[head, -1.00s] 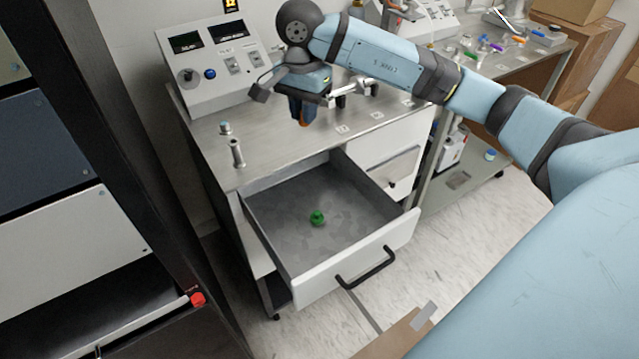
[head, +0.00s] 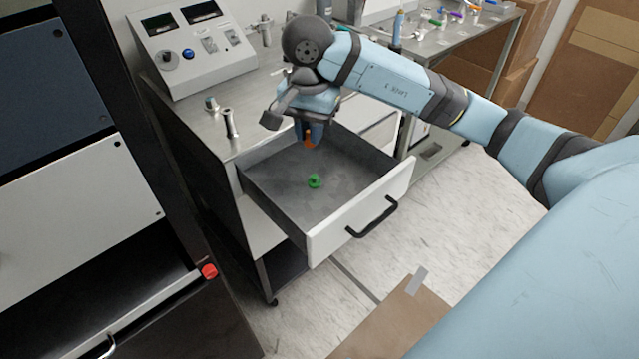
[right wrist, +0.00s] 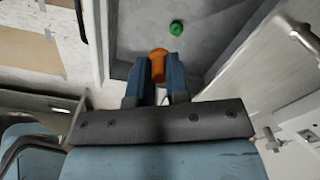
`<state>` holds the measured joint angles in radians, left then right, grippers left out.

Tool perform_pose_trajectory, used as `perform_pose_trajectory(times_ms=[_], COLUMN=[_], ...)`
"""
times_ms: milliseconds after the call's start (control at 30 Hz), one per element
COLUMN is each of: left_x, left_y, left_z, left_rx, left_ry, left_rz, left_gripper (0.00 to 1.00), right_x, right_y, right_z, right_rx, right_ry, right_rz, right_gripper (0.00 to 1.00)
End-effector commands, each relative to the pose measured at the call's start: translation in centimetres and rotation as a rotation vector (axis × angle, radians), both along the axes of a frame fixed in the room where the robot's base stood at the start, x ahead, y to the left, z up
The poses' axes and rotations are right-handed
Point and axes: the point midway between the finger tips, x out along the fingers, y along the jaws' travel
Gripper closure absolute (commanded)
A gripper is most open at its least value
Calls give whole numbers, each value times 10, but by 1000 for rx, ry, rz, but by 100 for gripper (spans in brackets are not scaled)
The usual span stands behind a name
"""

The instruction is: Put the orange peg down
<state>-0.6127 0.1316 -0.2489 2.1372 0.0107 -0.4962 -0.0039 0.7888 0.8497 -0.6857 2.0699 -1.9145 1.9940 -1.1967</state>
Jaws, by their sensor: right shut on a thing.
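The orange peg (head: 309,138) is between the fingers of my right gripper (head: 308,134), which is shut on it. The peg also shows at the fingertips in the right wrist view (right wrist: 158,62). In the head view the gripper and peg appear over the back part of the open drawer (head: 362,214). The peg looks held above the drawer floor, though its exact height is hard to tell. A green peg (head: 314,181) lies on the drawer floor, also seen in the right wrist view (right wrist: 176,28). My left gripper is not in view.
The drawer is open under a metal bench (head: 190,120) with a control box (head: 190,48) on top. A small metal post (head: 229,123) stands near the bench edge. A dark cabinet (head: 75,190) stands at left. Most of the drawer floor around the green peg is bare.

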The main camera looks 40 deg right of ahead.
Motion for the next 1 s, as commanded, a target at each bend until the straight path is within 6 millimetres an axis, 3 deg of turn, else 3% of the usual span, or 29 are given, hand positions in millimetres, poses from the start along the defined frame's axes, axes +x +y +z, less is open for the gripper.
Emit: perform_pose_trajectory(times_ms=[167, 533, 1000], left_x=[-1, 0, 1], left_y=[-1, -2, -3], left_z=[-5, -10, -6], left_rx=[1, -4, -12], left_ry=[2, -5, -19], left_rz=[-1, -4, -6], left_gripper=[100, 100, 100], right_x=[-2, -2, -1], right_y=[0, 0, 1], right_z=[-33, -130, -182], right_rx=[1, 1, 2], right_ry=[8, 5, 5], right_rz=[1, 0, 1], right_gripper=[100, 100, 100])
